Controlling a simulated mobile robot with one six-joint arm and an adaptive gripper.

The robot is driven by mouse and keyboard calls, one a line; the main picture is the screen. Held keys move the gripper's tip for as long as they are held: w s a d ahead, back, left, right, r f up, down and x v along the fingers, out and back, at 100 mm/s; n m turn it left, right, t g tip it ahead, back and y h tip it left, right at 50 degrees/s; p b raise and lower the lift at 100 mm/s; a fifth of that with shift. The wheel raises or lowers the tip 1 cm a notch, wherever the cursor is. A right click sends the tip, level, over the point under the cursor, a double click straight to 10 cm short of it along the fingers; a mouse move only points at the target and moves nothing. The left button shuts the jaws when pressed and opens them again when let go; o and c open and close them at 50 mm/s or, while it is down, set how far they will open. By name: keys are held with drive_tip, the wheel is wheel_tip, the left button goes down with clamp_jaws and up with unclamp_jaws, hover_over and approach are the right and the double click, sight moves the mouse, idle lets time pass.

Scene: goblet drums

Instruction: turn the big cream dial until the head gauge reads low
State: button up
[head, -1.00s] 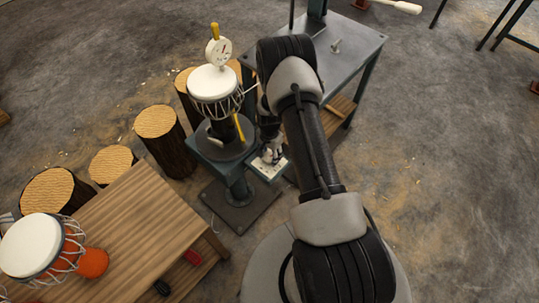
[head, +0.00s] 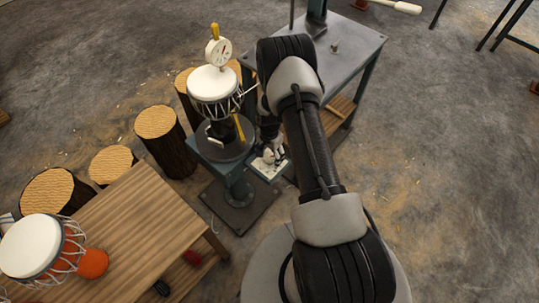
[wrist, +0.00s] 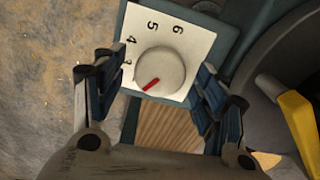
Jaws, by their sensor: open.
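The big cream dial (wrist: 160,70) sits on a white plate with printed numbers (wrist: 155,28), of which 3, 4, 5 and 6 show. Its red pointer mark (wrist: 151,85) points to the lower left, below the 3. My gripper (wrist: 156,80) is open, with one finger on each side of the dial; whether they touch it I cannot tell. In the head view the plate (head: 270,174) is on the stand's side, partly hidden by my gripper. The round white head gauge (head: 218,51) stands on the pale-topped goblet drum (head: 213,82); its reading is too small to tell.
A yellow-handled tool (head: 239,129) is beside the drum, close to my wrist. A grey metal table (head: 350,52) is behind my arm. A wooden table (head: 140,222) with another drum (head: 30,246) is at the left front. Several log stools (head: 155,121) stand at left.

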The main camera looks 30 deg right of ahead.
wheel_tip(320, 180, up, 12)
idle(0.4)
idle(0.4)
wheel_tip(320, 180, up, 12)
drive_tip(key=n+t, duration=0.1)
drive_tip(key=n, duration=0.1)
hover_over(269, 157)
drive_tip(key=a, duration=0.3)
drive_tip(key=s+a+r+n+t, duration=0.1)
drive_tip(key=s+a+r+n, duration=0.15)
drive_tip(key=r, duration=0.55)
drive_tip(key=s+a+r+n, duration=0.2)
drive_tip(key=s+a+r, duration=0.15)
drive_tip(key=r, duration=0.45)
drive_tip(key=s+a+r+n+t, duration=0.1)
drive_tip(key=s+a+r+n, duration=0.1)
drive_tip(key=s, duration=0.8)
drive_tip(key=s+a+r+n+t, duration=0.1)
drive_tip(key=s+a+r+n, duration=0.2)
drive_tip(key=s+r, duration=0.3)
drive_tip(key=s+n, duration=0.1)
drive_tip(key=s, duration=0.2)
drive_tip(key=shift+s+t, duration=0.3)
drive_tip(key=shift+s, duration=0.1)
drive_tip(key=shift+n, duration=0.25)
